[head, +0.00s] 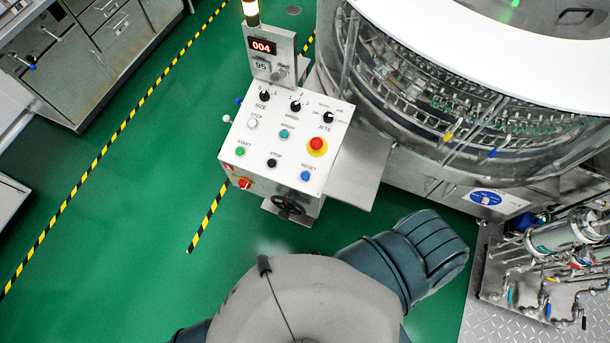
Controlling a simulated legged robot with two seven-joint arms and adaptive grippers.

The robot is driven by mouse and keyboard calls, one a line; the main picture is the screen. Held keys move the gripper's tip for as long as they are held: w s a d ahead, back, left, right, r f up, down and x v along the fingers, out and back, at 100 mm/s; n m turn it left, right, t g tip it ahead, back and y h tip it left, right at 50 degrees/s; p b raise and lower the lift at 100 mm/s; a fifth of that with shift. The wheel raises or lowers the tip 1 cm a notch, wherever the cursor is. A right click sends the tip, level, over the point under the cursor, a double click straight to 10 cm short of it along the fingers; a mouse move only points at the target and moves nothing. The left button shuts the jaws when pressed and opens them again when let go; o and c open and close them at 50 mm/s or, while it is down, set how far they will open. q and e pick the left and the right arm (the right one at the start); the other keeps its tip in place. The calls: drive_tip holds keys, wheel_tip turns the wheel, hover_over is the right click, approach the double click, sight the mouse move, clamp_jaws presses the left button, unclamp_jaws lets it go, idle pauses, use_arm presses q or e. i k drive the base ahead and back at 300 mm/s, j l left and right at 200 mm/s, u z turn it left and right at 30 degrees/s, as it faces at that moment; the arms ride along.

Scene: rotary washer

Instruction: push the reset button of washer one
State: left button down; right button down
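A white control panel (285,135) stands on a pedestal ahead of me, beside the large round washer (440,100). The blue reset button (305,176), labelled RESET, is near the panel's lower right corner. It sits below the red emergency knob (317,145) with its yellow ring and to the right of the black stop button (272,163). The green start button (240,151) is at the lower left. A display (262,46) above the panel reads 004. Nothing covers the reset button. Neither of my grippers is in view, and nothing of mine touches the panel.
A black handwheel (287,205) and a red switch (245,183) are on the pedestal's front. Pipes and valves (560,250) stand at the lower right. Metal cabinets (95,45) are at the upper left. Green floor is open left of and in front of the panel.

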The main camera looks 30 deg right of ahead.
sight(304, 175)
drive_tip(key=i+j, duration=0.4)
drive_tip(key=j, duration=0.2)
drive_tip(key=z, duration=1.65)
drive_tip(key=j, duration=0.05)
